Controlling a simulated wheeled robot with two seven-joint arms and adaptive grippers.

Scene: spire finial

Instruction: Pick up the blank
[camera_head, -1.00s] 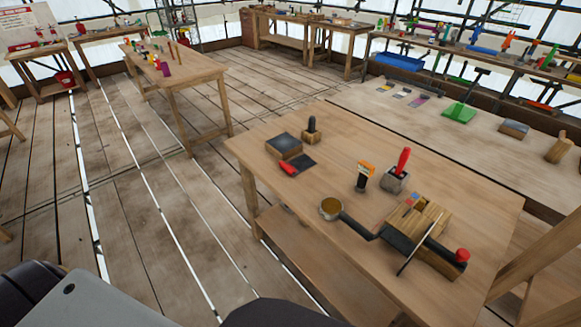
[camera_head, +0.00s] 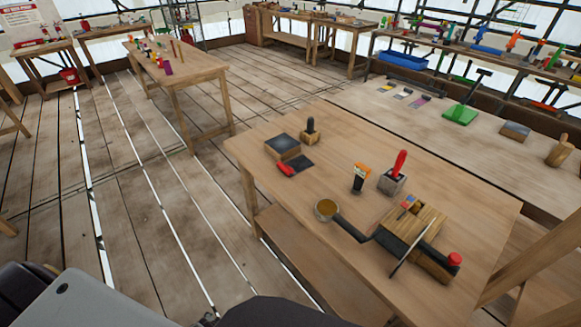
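I cannot tell for sure which thing is the blank. A short tan wooden cylinder (camera_head: 559,151) stands at the far right on the pale surface behind the near table. On the near table, a wooden block fixture (camera_head: 413,228) has a black bar and a red knob (camera_head: 454,259) at its right end. A round brass-coloured cup (camera_head: 326,209) on a black handle lies to its left. Neither of my grippers is in view; only dark and grey parts of my own body show along the bottom left.
The near table (camera_head: 330,140) also bears a red-handled tool in a grey block (camera_head: 392,181), an orange-topped black tool (camera_head: 359,178), a dark-topped block (camera_head: 283,146) and a black-knobbed tool (camera_head: 310,131). A second table (camera_head: 180,72) stands behind left. The plank floor (camera_head: 130,190) between is clear.

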